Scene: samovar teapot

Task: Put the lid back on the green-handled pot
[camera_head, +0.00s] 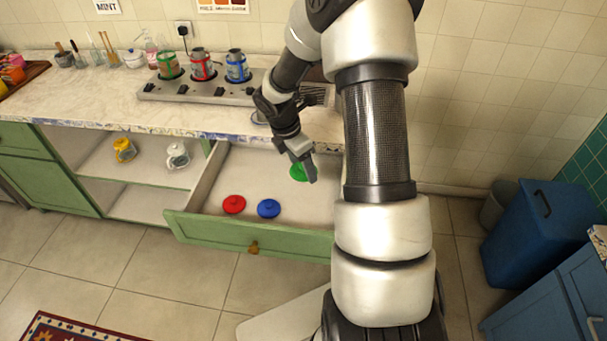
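The green-handled pot (168,65) stands on the left plate of the grey stove (205,91), with a dark open top. A green lid (298,172) lies in the open drawer (280,184), partly hidden by my gripper. My gripper (311,176) points down into the drawer, just right of the green lid and overlapping its edge in the picture. I cannot tell whether it touches the lid or how its fingers stand. A red lid (234,204) and a blue lid (269,208) lie nearer the drawer's front.
A red-handled pot (202,66) and a blue-handled pot (237,68) stand on the stove to the right of the green one. The drawer front (250,235) sticks out over the floor. My arm hides the drawer's right side.

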